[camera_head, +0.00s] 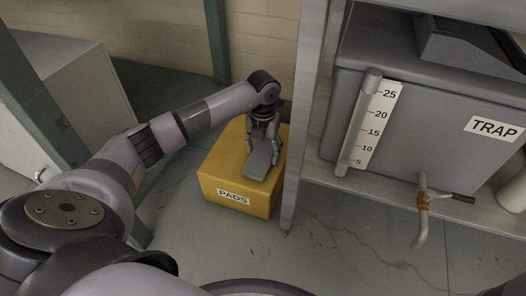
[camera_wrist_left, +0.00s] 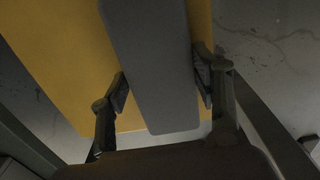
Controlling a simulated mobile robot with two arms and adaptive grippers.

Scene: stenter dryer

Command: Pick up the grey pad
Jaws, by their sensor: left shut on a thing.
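The grey pad (camera_head: 259,161) is a flat slab with rounded corners, at the top of the yellow box labelled PADS (camera_head: 235,198) in the head view. My left gripper (camera_head: 263,148) reaches down from above and is shut on the pad. In the left wrist view the pad (camera_wrist_left: 155,65) lies between the two fingers of the left gripper (camera_wrist_left: 162,92), with the yellow box (camera_wrist_left: 60,50) behind it. I cannot tell whether the pad still touches the box. My right gripper is not in view.
A grey upright post (camera_head: 305,110) stands close to the right of the box. Beyond it are a grey tank labelled TRAP (camera_head: 430,125) with a level scale and a tap (camera_head: 424,203). A green post (camera_head: 216,40) stands behind my left arm. The floor in front of the box is clear.

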